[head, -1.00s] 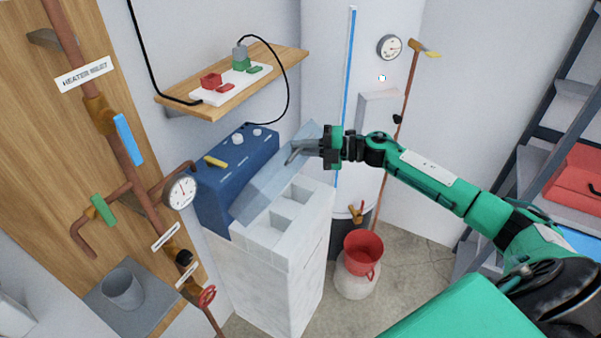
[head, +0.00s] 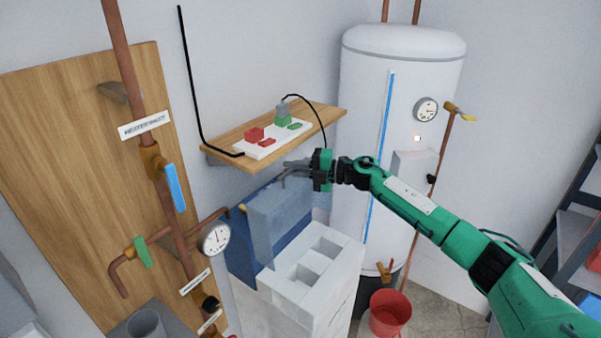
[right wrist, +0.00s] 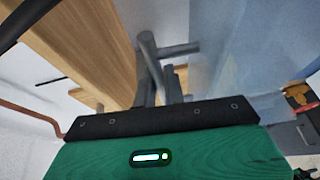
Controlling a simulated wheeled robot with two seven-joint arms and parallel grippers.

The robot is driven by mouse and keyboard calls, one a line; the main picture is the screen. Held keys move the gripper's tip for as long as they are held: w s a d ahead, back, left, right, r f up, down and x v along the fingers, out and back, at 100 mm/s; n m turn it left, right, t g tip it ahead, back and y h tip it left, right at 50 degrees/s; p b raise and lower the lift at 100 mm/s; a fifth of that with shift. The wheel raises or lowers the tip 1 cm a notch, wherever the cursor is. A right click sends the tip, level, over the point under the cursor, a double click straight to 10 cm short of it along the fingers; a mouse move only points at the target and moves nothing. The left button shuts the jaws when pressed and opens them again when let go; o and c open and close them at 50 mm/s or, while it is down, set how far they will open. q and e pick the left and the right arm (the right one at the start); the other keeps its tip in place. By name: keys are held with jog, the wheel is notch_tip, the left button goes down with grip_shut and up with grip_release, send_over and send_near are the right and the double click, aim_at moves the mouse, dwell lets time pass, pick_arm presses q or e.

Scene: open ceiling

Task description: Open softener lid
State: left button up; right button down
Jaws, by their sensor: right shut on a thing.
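The softener is a pale cabinet (head: 330,290) with a dark blue rear part (head: 240,265) and an open top showing compartments. Its translucent blue lid (head: 280,222) stands raised, nearly upright, at the back of the opening. It also fills the right of the right wrist view (right wrist: 245,50). My right gripper (head: 294,169) is at the lid's upper edge, shut on the lid, seemingly at a grey bar there. Its grey fingers show in the right wrist view (right wrist: 163,85). My left gripper is not in view.
A wooden shelf (head: 225,150) with a power strip (head: 270,141) sits just above the lid and gripper. A white tank (head: 400,75) stands behind to the right. Pipes and a gauge (head: 214,238) are at left. A red bucket (head: 390,312) is on the floor.

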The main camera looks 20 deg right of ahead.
jog(key=shift+w, duration=0.1)
dwell(0.3)
jog(key=c, duration=1.5)
grip_release()
jog(key=shift+d, duration=0.2)
jog(key=b+v, duration=0.6)
jog(key=v, duration=0.7)
jog(key=shift+d, duration=0.15)
jog(key=shift+r, duration=0.1)
